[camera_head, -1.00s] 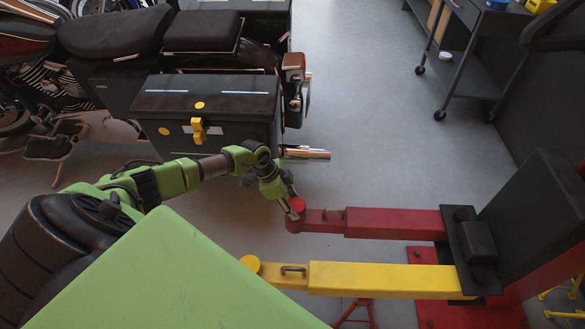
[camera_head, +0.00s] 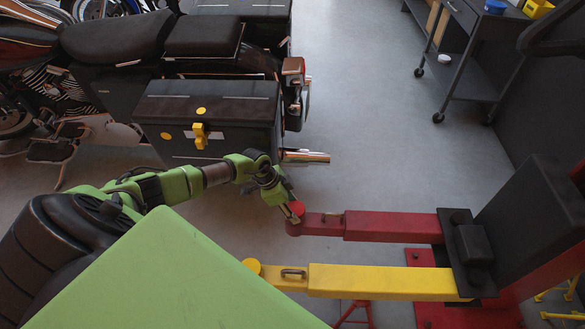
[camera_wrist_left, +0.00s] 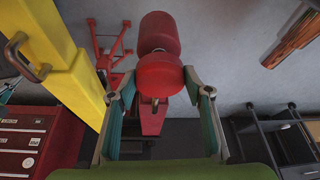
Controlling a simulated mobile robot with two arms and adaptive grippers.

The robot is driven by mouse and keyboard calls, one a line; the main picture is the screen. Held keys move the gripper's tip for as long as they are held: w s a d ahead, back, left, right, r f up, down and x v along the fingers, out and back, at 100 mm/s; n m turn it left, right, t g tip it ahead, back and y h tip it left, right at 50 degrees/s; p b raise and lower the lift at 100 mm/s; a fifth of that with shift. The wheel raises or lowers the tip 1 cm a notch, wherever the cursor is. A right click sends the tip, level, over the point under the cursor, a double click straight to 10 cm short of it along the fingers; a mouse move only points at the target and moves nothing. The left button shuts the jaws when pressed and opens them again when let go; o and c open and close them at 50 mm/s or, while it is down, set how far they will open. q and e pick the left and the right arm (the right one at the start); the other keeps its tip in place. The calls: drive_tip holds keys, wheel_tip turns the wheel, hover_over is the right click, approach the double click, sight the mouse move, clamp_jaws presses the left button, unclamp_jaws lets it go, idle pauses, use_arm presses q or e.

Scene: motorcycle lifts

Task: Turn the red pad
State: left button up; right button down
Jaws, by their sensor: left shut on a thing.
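The red pad (camera_head: 295,208) is a round disc at the free end of the red lift arm (camera_head: 385,226). In the head view my left gripper (camera_head: 292,212) is at the pad and covers part of it. In the left wrist view the pad (camera_wrist_left: 158,74) sits between the two fingers of my left gripper (camera_wrist_left: 160,82), which are shut on it from both sides. The far side of the pad is hidden there. My right gripper is in neither view.
A yellow lift arm (camera_head: 385,281) with its own round pad (camera_head: 251,265) runs alongside, nearer to me. A motorcycle with a black case (camera_head: 225,110) stands at the left, its exhaust near my left forearm. A dark cart (camera_head: 468,70) is at the back right. Open floor lies between.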

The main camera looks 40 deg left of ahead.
use_arm(q)
drive_tip(key=o, duration=1)
drive_tip(key=shift+s+f, duration=0.35)
drive_tip(key=shift+o, duration=0.4)
drive_tip(key=shift+w+r, duration=0.1)
drive_tip(key=shift+w, duration=0.15)
drive_tip(key=shift+a+r, duration=0.1)
drive_tip(key=shift+r, duration=0.15)
drive_tip(key=shift+a+r, duration=0.15)
drive_tip(key=shift+r, duration=0.2)
drive_tip(key=v, duration=1)
drive_tip(key=shift+s+r, duration=0.2)
drive_tip(key=shift+r, duration=0.15)
